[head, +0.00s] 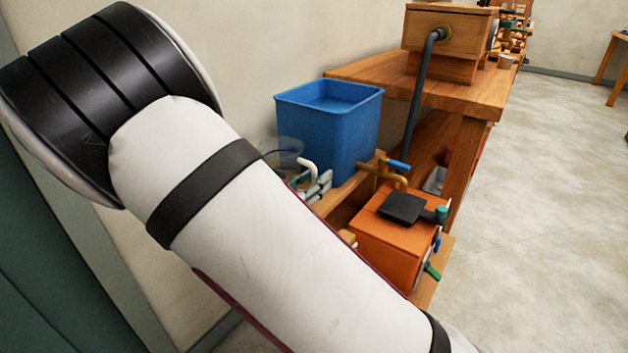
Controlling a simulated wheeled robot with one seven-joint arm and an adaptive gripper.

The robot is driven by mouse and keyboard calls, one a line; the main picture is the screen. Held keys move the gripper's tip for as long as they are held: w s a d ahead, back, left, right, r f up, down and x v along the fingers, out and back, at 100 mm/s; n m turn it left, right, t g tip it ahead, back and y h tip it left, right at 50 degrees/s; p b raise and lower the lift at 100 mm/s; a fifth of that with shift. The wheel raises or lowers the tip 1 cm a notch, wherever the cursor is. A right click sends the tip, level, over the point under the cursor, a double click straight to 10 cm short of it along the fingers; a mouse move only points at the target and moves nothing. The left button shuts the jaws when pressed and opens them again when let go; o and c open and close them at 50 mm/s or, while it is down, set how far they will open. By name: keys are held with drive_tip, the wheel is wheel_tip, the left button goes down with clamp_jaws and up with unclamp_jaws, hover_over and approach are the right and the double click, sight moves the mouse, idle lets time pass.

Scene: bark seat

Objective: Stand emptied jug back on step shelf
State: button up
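A clear, see-through jug (284,150) with a pale curved handle (308,168) shows just left of the blue tub, above the edge of my white arm. Its lower part is hidden behind the arm, so I cannot tell whether it stands on something or is held up. No contents can be made out in it. Pale grey segmented pieces (318,186) beside the handle may be part of my gripper, but its fingertips cannot be made out. A wooden step shelf (357,181) shows in part by the foot of the blue tub.
A blue tub (328,130) stands right beside the jug. A brass tap (384,172) with a blue lever and an orange box (392,232) with a black top lie further right. A wooden bench (440,85) carries a wooden box with a dark hose. Open floor lies right.

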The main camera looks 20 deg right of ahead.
drive_tip(key=shift+r, duration=0.2)
drive_tip(key=shift+s+a, duration=0.2)
drive_tip(key=shift+a, duration=0.15)
drive_tip(key=p+v, duration=0.4)
drive_tip(key=v, duration=0.7)
drive_tip(key=s+d+r+m+g+y, duration=0.3)
drive_tip(key=s+d+r+m+g, duration=0.3)
drive_tip(key=s, duration=0.3)
drive_tip(key=s+d+r+m+g+y, duration=0.25)
drive_tip(key=s+d+m+g, duration=0.35)
drive_tip(key=s+d+m, duration=0.3)
drive_tip(key=s+a+r+m+t+y, duration=0.1)
drive_tip(key=s+a+r+m+y, duration=0.1)
drive_tip(key=s, duration=0.6)
drive_tip(key=s+a+r+m+t+y, duration=0.1)
drive_tip(key=s+a+r+m+y, duration=0.1)
drive_tip(key=s+a+m+y, duration=0.2)
drive_tip(key=s+m+y, duration=0.3)
drive_tip(key=s+m, duration=0.1)
drive_tip(key=s, duration=0.1)
drive_tip(key=shift+a, duration=0.15)
